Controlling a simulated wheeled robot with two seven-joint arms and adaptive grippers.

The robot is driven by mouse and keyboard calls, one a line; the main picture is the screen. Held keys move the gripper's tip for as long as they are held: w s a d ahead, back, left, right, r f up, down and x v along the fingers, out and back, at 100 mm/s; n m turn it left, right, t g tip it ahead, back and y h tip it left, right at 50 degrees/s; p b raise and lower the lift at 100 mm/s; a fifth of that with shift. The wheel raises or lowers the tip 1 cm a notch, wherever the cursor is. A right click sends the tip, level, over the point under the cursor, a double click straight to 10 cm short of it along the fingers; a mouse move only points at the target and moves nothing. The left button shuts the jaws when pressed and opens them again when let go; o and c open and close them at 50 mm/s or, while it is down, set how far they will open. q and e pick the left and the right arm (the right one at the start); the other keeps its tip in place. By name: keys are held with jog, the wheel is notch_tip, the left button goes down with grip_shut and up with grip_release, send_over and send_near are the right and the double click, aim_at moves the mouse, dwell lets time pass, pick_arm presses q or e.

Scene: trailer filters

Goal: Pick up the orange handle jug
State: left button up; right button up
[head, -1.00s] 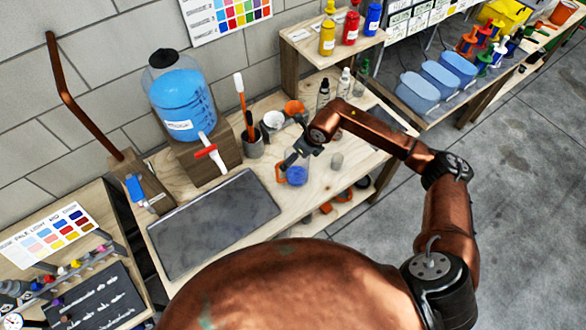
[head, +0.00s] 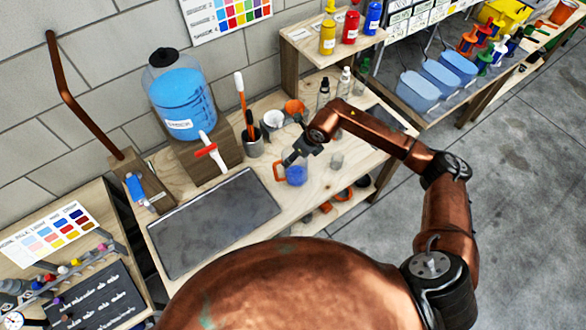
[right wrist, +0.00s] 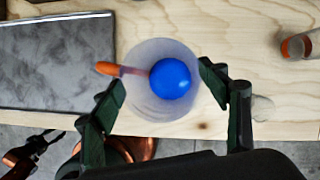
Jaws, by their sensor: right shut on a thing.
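The orange handle jug (head: 296,175) is a small clear vessel with blue in it, at the front of the wooden bench. Its orange handle points left in the head view. My right gripper (head: 299,154) is at its rim, reaching in from the right. In the right wrist view the jug (right wrist: 150,103) shows from above, with a round blue patch inside and its handle to the left. The right gripper's fingers (right wrist: 176,92) are shut on the jug, one at each side. The jug's underside is hidden, so I cannot tell whether it touches the bench.
A dark grey mat (head: 215,222) lies left of the jug. A blue water dispenser (head: 180,103) on a wooden block stands behind it. A tool cup (head: 253,146), a white cup (head: 272,119), an orange cup (head: 295,106) and a small clear beaker (head: 337,160) stand nearby.

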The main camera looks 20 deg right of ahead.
jog(key=c, duration=0.9)
jog(key=shift+r, duration=0.1)
